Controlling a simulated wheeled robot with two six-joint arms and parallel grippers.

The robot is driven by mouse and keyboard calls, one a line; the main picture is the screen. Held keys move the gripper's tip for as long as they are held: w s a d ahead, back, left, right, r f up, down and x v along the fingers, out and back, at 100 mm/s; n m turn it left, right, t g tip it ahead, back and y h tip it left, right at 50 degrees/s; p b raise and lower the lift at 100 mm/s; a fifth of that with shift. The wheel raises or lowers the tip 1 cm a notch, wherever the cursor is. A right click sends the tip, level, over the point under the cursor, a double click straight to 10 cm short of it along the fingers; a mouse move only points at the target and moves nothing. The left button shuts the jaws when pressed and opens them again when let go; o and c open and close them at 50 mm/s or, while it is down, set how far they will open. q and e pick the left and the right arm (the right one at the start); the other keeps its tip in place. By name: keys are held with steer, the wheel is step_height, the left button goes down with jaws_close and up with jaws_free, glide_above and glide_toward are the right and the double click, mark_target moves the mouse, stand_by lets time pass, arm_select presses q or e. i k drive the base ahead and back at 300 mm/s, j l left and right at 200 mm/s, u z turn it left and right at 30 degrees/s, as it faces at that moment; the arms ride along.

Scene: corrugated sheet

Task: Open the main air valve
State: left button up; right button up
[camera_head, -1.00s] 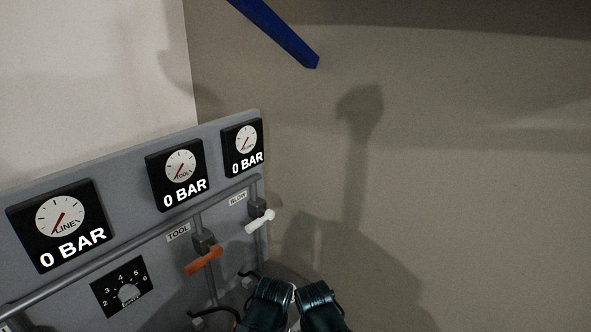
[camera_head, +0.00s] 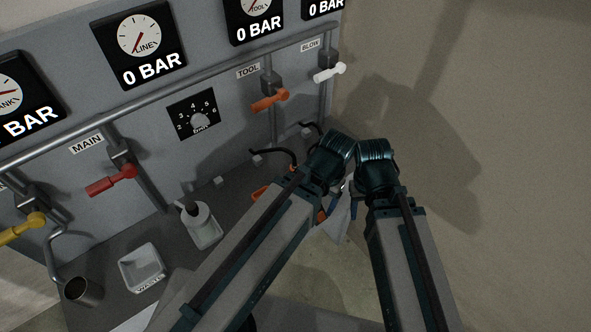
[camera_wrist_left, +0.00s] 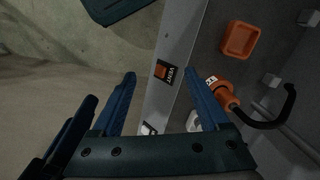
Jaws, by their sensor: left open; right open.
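The main valve has a red lever (camera_head: 112,181) below the MAIN label (camera_head: 87,143) on the grey panel, at left in the head view. The lever sticks out sideways from its dark valve body (camera_head: 122,157). Both my arms reach in from the bottom, well to the right of the red lever and apart from it. My right gripper (camera_head: 352,203) is small and partly hidden by the arms, with blue fingers. My left gripper (camera_wrist_left: 160,73) shows in the left wrist view with its blue fingers spread and nothing between them. In the head view it is mostly hidden.
Orange TOOL (camera_head: 270,99), white BLOW (camera_head: 329,72) and yellow (camera_head: 22,229) levers flank the red one. The line gauge (camera_head: 140,44) reads 0 BAR.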

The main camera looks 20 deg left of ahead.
mark_target(128, 171)
steer(key=u, duration=0.45)
steer(key=l+u, duration=0.1)
steer(key=u, duration=0.35)
steer(key=l+u, duration=0.1)
steer(key=u, duration=1.25)
steer(key=k+l, duration=0.05)
